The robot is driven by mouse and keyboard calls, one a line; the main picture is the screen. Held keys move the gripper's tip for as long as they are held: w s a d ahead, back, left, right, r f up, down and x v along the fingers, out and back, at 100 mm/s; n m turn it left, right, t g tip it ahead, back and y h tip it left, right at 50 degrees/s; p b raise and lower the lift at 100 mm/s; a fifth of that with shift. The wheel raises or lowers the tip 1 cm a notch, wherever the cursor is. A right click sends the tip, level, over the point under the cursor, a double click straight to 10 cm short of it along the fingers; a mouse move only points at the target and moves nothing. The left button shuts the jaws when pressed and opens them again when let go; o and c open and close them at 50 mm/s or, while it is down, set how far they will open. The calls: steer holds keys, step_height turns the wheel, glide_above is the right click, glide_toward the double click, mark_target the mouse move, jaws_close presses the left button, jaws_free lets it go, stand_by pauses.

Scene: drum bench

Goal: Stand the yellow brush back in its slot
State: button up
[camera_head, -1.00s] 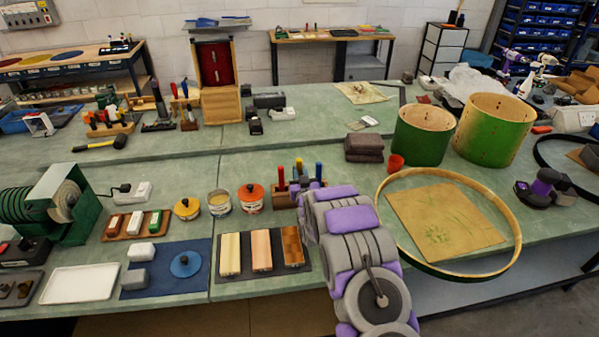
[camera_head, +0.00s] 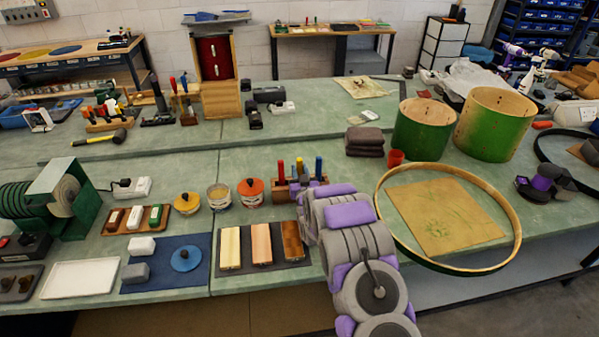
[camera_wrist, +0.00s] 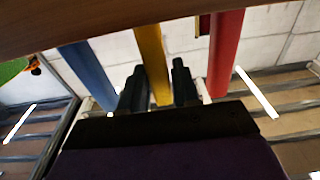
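The yellow brush (camera_wrist: 152,55) shows in the wrist view as a yellow handle between the two dark fingers of my gripper (camera_wrist: 158,85). The fingers look closed on it, with little or no gap. Its far end reaches the edge of the wooden holder (camera_wrist: 80,25); the slot is hidden, so I cannot tell how deep it sits. A blue handle (camera_wrist: 88,75) and a red handle (camera_wrist: 225,50) flank it. In the head view the holder (camera_head: 283,195) stands on the bench with red and blue handles above it.
Left of my arm lies a dark mat with several wooden blocks (camera_head: 261,243); an orange-lidded tin (camera_head: 250,193) stands beside the holder. To the right lie a wooden hoop (camera_head: 515,235), a red cup (camera_head: 396,158), folded cloths (camera_head: 365,142) and a green drum shell (camera_head: 422,140).

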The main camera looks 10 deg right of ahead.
steer(key=o, duration=0.4)
steer(key=shift+c, duration=0.2)
steer(key=shift+s, duration=0.15)
steer(key=s+r+g, duration=0.5)
steer(key=s+g, duration=0.2)
steer(key=s, duration=1.4)
steer(key=s+r+g+p, duration=0.1)
steer(key=s+r+g, duration=0.5)
steer(key=s, duration=1.5)
steer(key=s+r+g, duration=0.6)
steer(key=s+g, duration=0.1)
steer(key=s, duration=1.5)
steer(key=shift+r+g, duration=0.2)
steer(key=shift+g, duration=0.2)
steer(key=shift+d, duration=0.1)
